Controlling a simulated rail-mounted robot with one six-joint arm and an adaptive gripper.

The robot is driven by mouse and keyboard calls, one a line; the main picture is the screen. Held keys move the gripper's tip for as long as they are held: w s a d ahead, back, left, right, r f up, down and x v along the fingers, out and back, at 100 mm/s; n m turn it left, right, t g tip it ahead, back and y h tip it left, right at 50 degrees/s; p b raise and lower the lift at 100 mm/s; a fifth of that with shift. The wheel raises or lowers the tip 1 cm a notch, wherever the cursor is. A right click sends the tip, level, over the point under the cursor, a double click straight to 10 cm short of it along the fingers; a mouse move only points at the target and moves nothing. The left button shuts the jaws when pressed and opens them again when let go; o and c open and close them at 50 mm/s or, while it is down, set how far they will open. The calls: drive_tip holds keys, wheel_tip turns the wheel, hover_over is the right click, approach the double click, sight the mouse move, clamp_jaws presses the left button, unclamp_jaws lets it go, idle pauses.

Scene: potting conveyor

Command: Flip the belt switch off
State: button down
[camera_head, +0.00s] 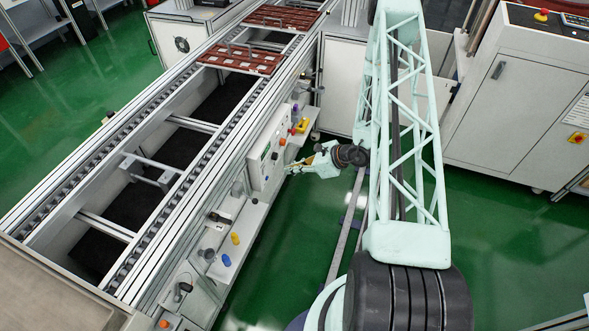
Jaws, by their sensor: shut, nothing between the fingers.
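The conveyor (190,120) runs diagonally from lower left to upper middle. A white control box (268,148) with small knobs and buttons is mounted on its right side. The belt switch is too small to make out for certain among these controls, and its position cannot be read. My gripper (291,168) is shut and empty at the lower right of the control box, its fingers pointing left towards it. I cannot tell whether the fingertips touch the box.
A ledge (246,222) along the conveyor's side carries loose items, including a yellow one (235,238) and a blue one (226,260). A yellow box (302,125) is near the control box. Reddish-brown trays (243,58) lie on the conveyor. White cabinets (520,100) stand right.

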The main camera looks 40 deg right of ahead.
sight(265, 171)
drive_tip(key=shift+w+a+f+b, duration=0.15)
drive_tip(key=shift+w+a+f, duration=0.55)
drive_tip(key=shift+w, duration=0.5)
drive_tip(key=shift+w+a+f+b, duration=0.15)
drive_tip(key=shift+w+a+f, duration=0.25)
drive_tip(key=shift+w+a, duration=0.7)
drive_tip(key=shift+w+a+f+b, duration=0.15)
drive_tip(key=shift+w+a+f, duration=0.45)
drive_tip(key=shift+w, duration=0.75)
